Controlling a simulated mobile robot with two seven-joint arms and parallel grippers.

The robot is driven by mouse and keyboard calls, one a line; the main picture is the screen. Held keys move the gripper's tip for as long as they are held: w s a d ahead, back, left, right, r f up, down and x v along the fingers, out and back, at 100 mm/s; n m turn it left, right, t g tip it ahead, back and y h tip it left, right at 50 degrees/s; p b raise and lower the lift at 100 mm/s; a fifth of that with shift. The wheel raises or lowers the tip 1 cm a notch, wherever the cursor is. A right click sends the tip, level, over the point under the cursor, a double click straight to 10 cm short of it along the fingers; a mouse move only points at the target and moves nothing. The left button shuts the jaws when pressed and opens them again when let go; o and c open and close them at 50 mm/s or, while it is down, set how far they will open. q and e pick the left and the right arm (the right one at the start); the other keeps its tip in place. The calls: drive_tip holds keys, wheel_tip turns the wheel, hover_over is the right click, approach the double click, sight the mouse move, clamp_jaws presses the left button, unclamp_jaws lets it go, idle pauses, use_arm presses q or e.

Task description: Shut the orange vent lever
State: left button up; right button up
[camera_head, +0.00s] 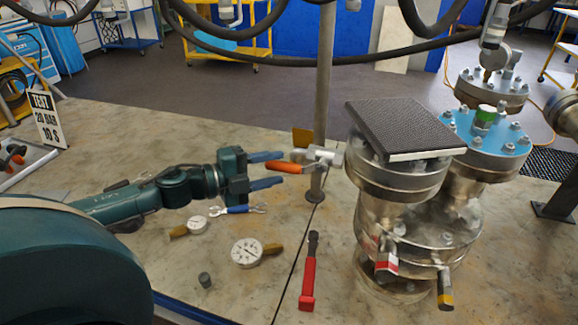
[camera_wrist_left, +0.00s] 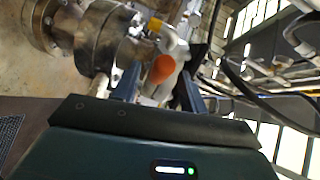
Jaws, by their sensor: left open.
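The orange vent lever (camera_head: 284,167) sticks out to the left from a small metal valve (camera_head: 322,156) on the side of the flanged vessel (camera_head: 400,205). My left gripper (camera_head: 282,170) is open, with its blue fingers pointing right. In the head view one finger shows above the lever and one below it, near the lever's free end. In the left wrist view the lever's rounded orange end (camera_wrist_left: 161,69) shows between the two fingers (camera_wrist_left: 158,88), seen nearly end-on. I cannot tell whether a finger touches it. My right gripper is not in view.
A dark mesh-topped plate (camera_head: 405,128) lies on the vessel. A metal post (camera_head: 322,90) stands right by the valve. Pressure gauges (camera_head: 247,252), a blue-handled tool (camera_head: 237,209) and a red-handled tool (camera_head: 309,275) lie on the table. Black hoses (camera_head: 330,60) hang across the top.

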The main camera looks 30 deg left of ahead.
sight(295, 168)
use_arm(q)
drive_tip(key=x, duration=0.3)
drive_tip(key=shift+w+r, duration=0.15)
drive_tip(key=shift+w+d+f+p, duration=0.2)
drive_tip(key=shift+w+d+p, duration=0.2)
drive_tip(key=shift+w, duration=0.1)
clamp_jaws()
idle(0.4)
